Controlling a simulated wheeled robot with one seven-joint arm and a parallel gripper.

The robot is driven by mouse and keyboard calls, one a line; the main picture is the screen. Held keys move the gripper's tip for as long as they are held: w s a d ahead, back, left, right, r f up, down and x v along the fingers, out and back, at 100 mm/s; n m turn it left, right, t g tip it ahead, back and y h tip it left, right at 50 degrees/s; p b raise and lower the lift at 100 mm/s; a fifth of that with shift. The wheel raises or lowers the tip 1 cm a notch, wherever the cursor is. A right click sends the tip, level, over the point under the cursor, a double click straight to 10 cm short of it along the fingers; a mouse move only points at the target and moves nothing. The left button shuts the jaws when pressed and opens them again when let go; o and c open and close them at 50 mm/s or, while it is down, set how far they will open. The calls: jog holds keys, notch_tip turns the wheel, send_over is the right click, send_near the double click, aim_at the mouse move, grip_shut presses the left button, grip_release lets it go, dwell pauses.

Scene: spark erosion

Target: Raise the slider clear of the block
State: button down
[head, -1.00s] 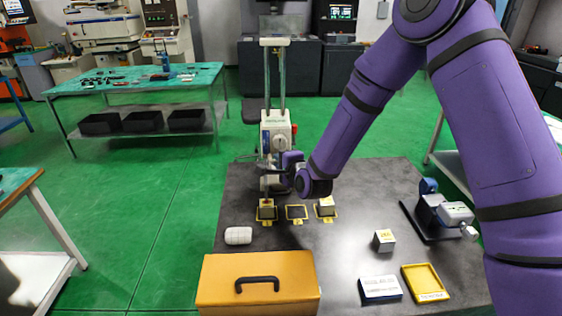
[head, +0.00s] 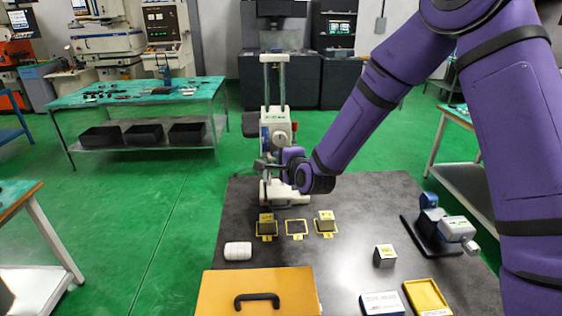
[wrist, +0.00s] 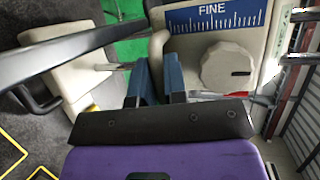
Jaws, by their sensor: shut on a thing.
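The height gauge's cream slider (head: 277,128) is on twin upright rods above its cream base (head: 285,191), with a wide gap between them. In the wrist view the slider (wrist: 190,50) carries a blue FINE scale and a round knob. My gripper (head: 283,163) is at the slider's lower part. Its blue fingers (wrist: 159,82) are shut around a cream handle (wrist: 157,45) beside the scale. The slider's dark arm (wrist: 70,55) crosses the wrist view. A grey block with a yellow label (head: 266,224) sits in the left yellow frame, below and apart from the slider.
Another block (head: 326,222) sits in the right yellow frame; the middle frame (head: 296,228) looks empty. A white roll (head: 238,251), an orange case (head: 256,291), a small grey block (head: 385,256), a yellow tray (head: 427,298) and a blue-grey device (head: 440,232) stand on the dark table.

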jog(key=c, duration=1.5)
grip_release()
jog(key=shift+o, duration=0.2)
jog(key=v, duration=1)
jog(key=shift+s+d, duration=0.15)
jog(key=shift+s, duration=0.25)
jog(key=s+d+r+n+g+h, duration=0.45)
jog(key=s+d+r+n, duration=0.45)
jog(key=d+r, duration=0.35)
jog(key=s+d+r+n+g, duration=0.1)
jog(key=s+d+r, duration=0.1)
jog(key=s, duration=0.5)
jog(key=s+d+r+n+g+h, duration=0.1)
jog(key=s+d+n+g, duration=0.1)
jog(key=s+d, duration=0.2)
jog(key=s+d+r+n+g, duration=0.1)
jog(key=s+d+r+n, duration=0.1)
jog(key=s, duration=0.8)
jog(key=shift+d+r+g, duration=0.35)
jog(key=shift+d, duration=0.4)
